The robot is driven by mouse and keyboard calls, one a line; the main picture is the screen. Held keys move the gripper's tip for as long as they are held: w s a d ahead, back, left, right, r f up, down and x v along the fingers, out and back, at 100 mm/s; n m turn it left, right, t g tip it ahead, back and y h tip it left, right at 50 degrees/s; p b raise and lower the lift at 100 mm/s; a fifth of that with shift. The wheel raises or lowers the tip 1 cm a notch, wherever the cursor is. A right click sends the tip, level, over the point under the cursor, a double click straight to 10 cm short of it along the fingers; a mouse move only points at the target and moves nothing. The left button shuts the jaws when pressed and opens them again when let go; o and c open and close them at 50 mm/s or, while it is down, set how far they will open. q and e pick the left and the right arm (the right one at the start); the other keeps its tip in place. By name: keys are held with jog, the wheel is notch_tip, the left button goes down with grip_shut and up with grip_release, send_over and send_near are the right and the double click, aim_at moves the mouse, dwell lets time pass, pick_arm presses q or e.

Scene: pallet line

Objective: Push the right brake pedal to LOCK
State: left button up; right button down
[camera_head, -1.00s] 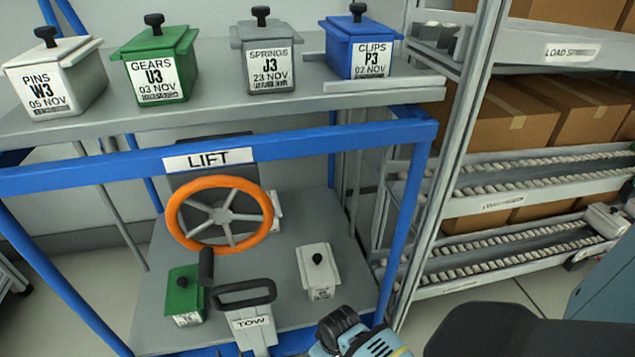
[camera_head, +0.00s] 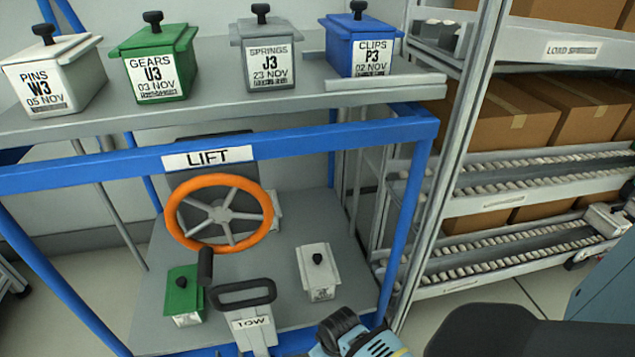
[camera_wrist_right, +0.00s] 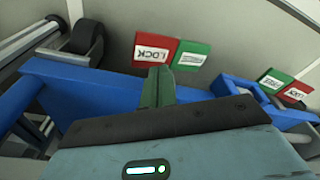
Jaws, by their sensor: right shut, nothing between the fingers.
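In the right wrist view a brake pedal shows a red plate marked LOCK (camera_wrist_right: 155,49) beside a green plate (camera_wrist_right: 187,55) whose word is too small to read. A second red LOCK plate (camera_wrist_right: 298,92) and green plate (camera_wrist_right: 271,81) show farther right. My right gripper (camera_wrist_right: 157,72) is shut and empty; its fingertips overlap the lower edge of the nearer red plate in the picture. Whether they touch it I cannot tell. The head view shows only part of my right arm at the bottom, not the pedals. My left gripper is not in view.
The cart's blue frame (camera_wrist_right: 105,92) runs below the plates, near a black wheel (camera_wrist_right: 86,42). In the head view the cart carries an orange wheel (camera_head: 262,229), a TOW handle (camera_head: 252,325) and two small bins. Labelled bins stand on its top shelf; a roller rack (camera_head: 540,165) stands right.

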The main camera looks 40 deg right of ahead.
jog(key=shift+f+b, duration=1.1)
jog(key=shift+f, duration=0.9)
dwell(1.2)
jog(key=shift+r, duration=0.1)
notch_tip(320, 180, up, 3)
jog(key=p, duration=0.3)
jog(key=shift+r, duration=0.15)
jog(key=shift+r+p, duration=1.75)
jog(key=shift+r, duration=0.1)
jog(key=shift+f, duration=0.1)
